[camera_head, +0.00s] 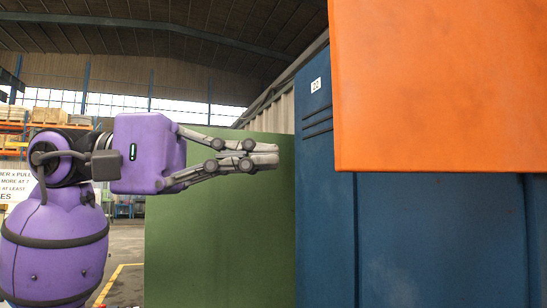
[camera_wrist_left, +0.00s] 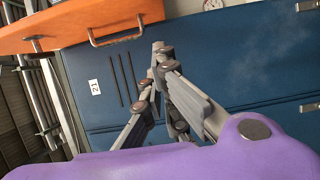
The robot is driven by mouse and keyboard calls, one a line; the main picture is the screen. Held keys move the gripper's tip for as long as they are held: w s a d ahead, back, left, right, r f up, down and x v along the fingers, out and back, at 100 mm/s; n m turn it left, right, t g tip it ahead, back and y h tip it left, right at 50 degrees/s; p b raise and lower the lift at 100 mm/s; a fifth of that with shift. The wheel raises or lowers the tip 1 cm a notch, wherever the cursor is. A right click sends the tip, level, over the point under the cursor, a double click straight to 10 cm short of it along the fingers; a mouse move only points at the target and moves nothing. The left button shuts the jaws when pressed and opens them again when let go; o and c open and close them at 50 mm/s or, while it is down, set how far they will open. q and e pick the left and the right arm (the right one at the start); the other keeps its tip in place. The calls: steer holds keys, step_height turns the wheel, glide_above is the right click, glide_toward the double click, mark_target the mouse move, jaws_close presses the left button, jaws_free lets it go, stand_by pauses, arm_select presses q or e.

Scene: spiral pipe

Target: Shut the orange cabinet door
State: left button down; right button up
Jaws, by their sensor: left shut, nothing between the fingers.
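The orange cabinet door (camera_head: 440,85) fills the upper right of the head view, in front of the blue lockers. In the left wrist view the orange door (camera_wrist_left: 75,22) crosses the top left and appears to stand out from the blue front, with a handle (camera_wrist_left: 116,32) on its face. My left gripper (camera_head: 278,158) is shut and empty, left of the door and near its lower edge level, with a visible gap in the picture. Its closed fingers (camera_wrist_left: 162,50) also show in the left wrist view, below the door. The cabinet's inside is mostly hidden. My right gripper is not in view.
Blue lockers (camera_head: 430,240) with vent slots stand below and behind the door. A green panel (camera_head: 220,225) stands behind my left gripper. Shelving with boxes (camera_head: 50,115) is far off at left. The floor (camera_head: 125,285) at lower left looks clear.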

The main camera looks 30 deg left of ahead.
mark_target(340, 151)
arm_select(q)
steer(key=d+p, duration=0.1)
steer(key=d, duration=0.2)
steer(key=d+p, duration=0.1)
steer(key=d, duration=0.2)
steer(key=w+d, duration=0.1)
steer(key=d, duration=0.2)
steer(key=shift+d+p, duration=0.3)
steer(key=shift+p, duration=0.1)
